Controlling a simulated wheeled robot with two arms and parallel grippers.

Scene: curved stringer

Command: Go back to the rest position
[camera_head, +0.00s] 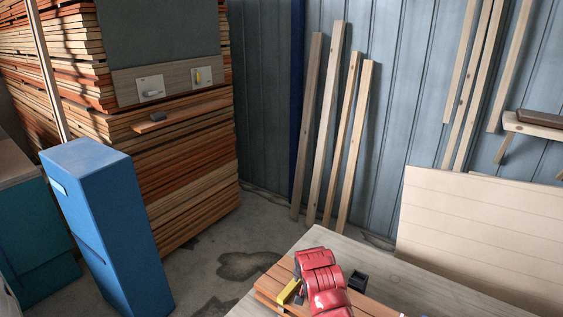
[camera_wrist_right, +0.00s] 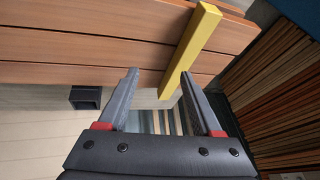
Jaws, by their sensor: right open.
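My right gripper (camera_wrist_right: 160,74) is open in the right wrist view, its two grey fingers spread apart. The yellow bar (camera_wrist_right: 190,45) lies across the reddish-brown wooden slats (camera_wrist_right: 85,48). Its near end shows between the fingertips, close to the right-hand finger; I cannot tell whether they touch. In the head view the yellow bar (camera_head: 289,292) lies on the slats (camera_head: 271,282), beside my red arm. That arm hides the gripper there. My left gripper is in neither view.
The slats lie on a pale wooden table (camera_head: 335,245). A small black box (camera_head: 357,281) stands to the right of my arm. A blue cabinet (camera_head: 110,225) and stacked boards (camera_head: 195,180) stand left. Floor between them and the table is open.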

